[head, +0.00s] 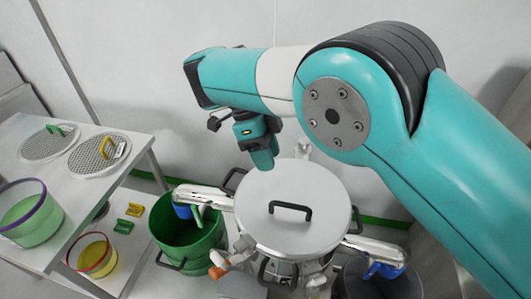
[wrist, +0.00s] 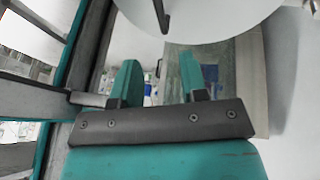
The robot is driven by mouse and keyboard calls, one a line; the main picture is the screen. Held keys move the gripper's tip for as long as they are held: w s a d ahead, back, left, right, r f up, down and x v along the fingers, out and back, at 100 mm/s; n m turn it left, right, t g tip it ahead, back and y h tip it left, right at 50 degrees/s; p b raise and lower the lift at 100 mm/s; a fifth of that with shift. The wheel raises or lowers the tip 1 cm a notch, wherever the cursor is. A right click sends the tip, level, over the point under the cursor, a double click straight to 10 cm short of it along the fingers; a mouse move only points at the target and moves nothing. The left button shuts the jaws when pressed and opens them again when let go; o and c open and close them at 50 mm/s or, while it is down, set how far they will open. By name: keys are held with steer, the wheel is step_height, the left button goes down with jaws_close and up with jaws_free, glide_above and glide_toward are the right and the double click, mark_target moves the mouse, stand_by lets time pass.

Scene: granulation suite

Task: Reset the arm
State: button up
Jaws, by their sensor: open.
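My arm reaches in from the right across the top of the head view, bent at a large joint. Its end hangs down behind the round steel lid, toward the left. In the wrist view my gripper (wrist: 158,76) has its two teal fingers apart, with nothing between them. The lidded steel vessel (head: 292,215) has a black handle on top. Part of a pale round surface with a dark handle shows at the top of the wrist view.
A green bucket (head: 183,235) stands left of the vessel and a dark bucket (head: 378,280) right of it. A white table (head: 118,155) at left carries two round sieves and a purple-rimmed container (head: 30,218). A yellow container (head: 95,258) sits on a lower shelf. White wall stands behind.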

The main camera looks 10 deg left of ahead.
steer(key=w+d+r+n+t+y+b, duration=0.1)
steer(key=d+r+n, duration=0.45)
steer(key=d, duration=0.25)
steer(key=w+d+r+n+t+y+b, duration=0.1)
steer(key=w+d+r+n+b, duration=0.1)
steer(key=d+r+n, duration=0.4)
steer(key=s+d+f+n+y+b, duration=0.1)
steer(key=s+d+n+y, duration=0.2)
steer(key=s, duration=0.7)
steer(key=s+d+f+n+y+b, duration=0.1)
steer(key=s+d+n+y, duration=0.2)
steer(key=s+d+n, duration=0.4)
steer(key=s+n, duration=0.3)
steer(key=s, duration=0.1)
steer(key=shift+f+y, duration=0.25)
steer(key=shift+y, duration=0.05)
steer(key=shift+o, duration=0.4)
